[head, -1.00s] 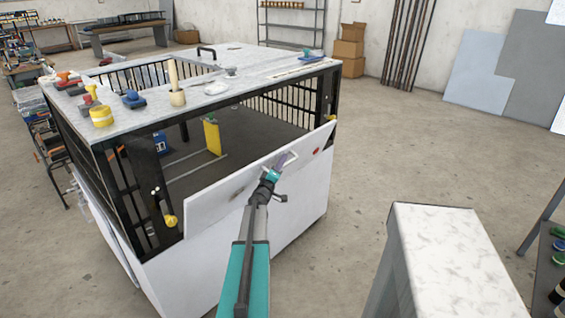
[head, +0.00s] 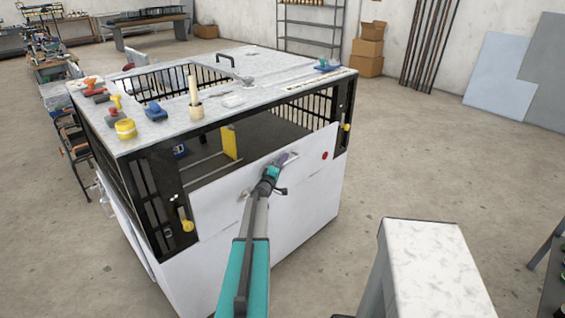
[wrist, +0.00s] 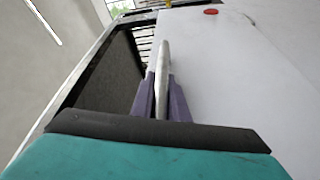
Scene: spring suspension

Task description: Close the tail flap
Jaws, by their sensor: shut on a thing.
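The tail flap (head: 234,198) is a white panel on the near side of a large box-like body with a white top. It stands nearly upright, close to the body's front face, and an opening shows above its top edge. My gripper (head: 284,160) is at the upper middle of the flap. In the wrist view, the purple fingers of my gripper (wrist: 162,98) are shut on the flap's pale handle (wrist: 164,62). The flap's white face (wrist: 225,75) fills the right side there, with a red dot (wrist: 211,12) near its top.
Yellow-handled latches (head: 187,221) and (head: 346,127) sit on the dark posts either side of the flap. A yellow item (head: 229,143) stands inside the body. Tools and a yellow tape roll (head: 125,129) lie on the top (head: 225,105). A white-topped block (head: 430,265) stands at right; floor beyond is clear.

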